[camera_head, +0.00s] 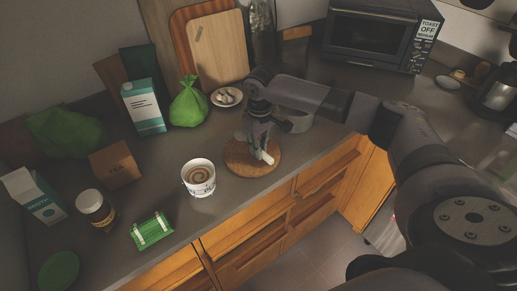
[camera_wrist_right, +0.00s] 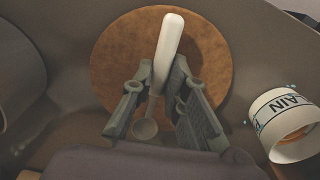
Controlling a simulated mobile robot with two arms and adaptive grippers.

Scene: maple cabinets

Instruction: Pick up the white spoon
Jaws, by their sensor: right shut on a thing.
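The white spoon (camera_wrist_right: 168,45) is between the fingers of my right gripper (camera_wrist_right: 160,95) in the right wrist view, its thick handle pointing up the picture and its small bowl (camera_wrist_right: 145,128) toward the wrist. The right gripper is shut on it. In the head view the right gripper (camera_head: 262,143) points down over a round wooden board (camera_head: 240,163), and the spoon's white handle (camera_head: 268,158) shows at its tips. I cannot tell whether the spoon touches the board. My left gripper is not in view.
A white cup (camera_head: 198,178) with a drink stands just left of the board. A green bag (camera_head: 189,103), a small plate (camera_head: 227,97) and a carton (camera_head: 143,108) stand behind. A green sponge-like pack (camera_head: 152,230) lies at the front left.

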